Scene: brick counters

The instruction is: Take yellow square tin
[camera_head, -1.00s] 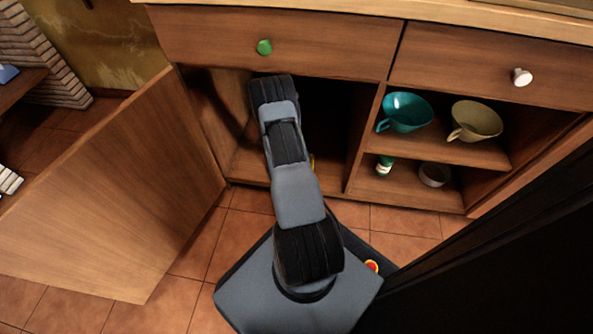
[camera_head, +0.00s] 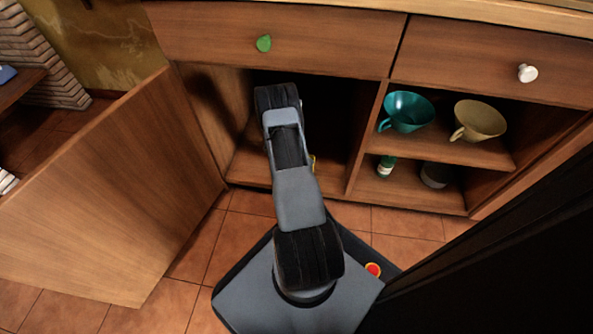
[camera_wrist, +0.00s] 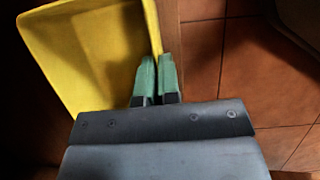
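The yellow square tin (camera_wrist: 95,60) fills the upper left of the wrist view, seen close up with its open inside showing. Its right wall runs down between the green fingertips of my gripper (camera_wrist: 157,68), which are close together and shut on that wall's edge. In the head view only a small yellow sliver of the tin (camera_head: 313,163) shows beside my arm, at the open lower cupboard. My arm hides the rest of the tin and my gripper there.
The cupboard door (camera_head: 120,190) stands open at left. Shelves at right hold a teal cup (camera_head: 408,112), a beige cup (camera_head: 480,120), a small green bottle (camera_head: 386,167) and a bowl (camera_head: 434,175). A dark panel (camera_head: 500,240) stands close at right. Tiled floor lies in front.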

